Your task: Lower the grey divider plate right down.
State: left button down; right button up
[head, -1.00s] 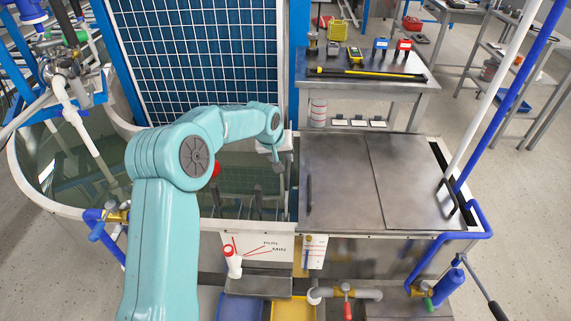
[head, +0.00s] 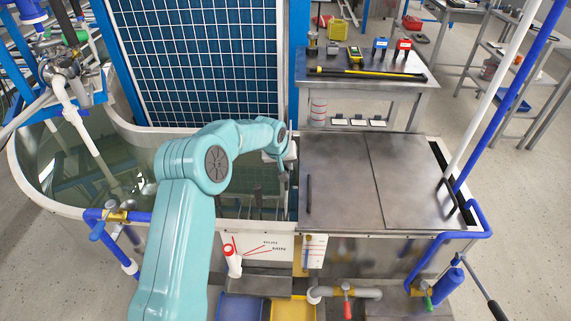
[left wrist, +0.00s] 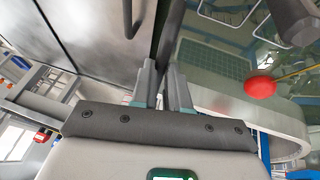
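The grey divider plate cannot be made out for certain; a narrow dark grey strip (left wrist: 172,28) runs between the steel cover and the water tank in the left wrist view. My left gripper (head: 282,178) points down at the tank's right end, close beside the steel cover's left edge. In the left wrist view my left gripper's fingers (left wrist: 162,72) stand a small gap apart, with the strip's lower end between or behind them. I cannot tell whether they touch it. My right gripper is not in view.
The water tank (head: 22,178) with its pale rim lies left. Steel covers (head: 410,180) with dark handles lie right. A red ball (left wrist: 260,87) shows over the tank. A level plate (head: 265,246) with red marks is on the front. A tool bench (head: 345,88) stands behind.

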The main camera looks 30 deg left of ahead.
aim_at(286, 188)
pick_arm(q)
notch_tip(286, 188, down, 11)
jog(key=b, duration=0.8)
jog(key=shift+s, duration=0.15)
jog(key=c, duration=1.3)
grip_release()
jog(key=shift+f, duration=0.15)
jog(key=shift+o, duration=0.9)
jog(key=v, duration=1.6)
jog(key=shift+r+p, duration=0.2)
jog(key=shift+p, duration=0.25)
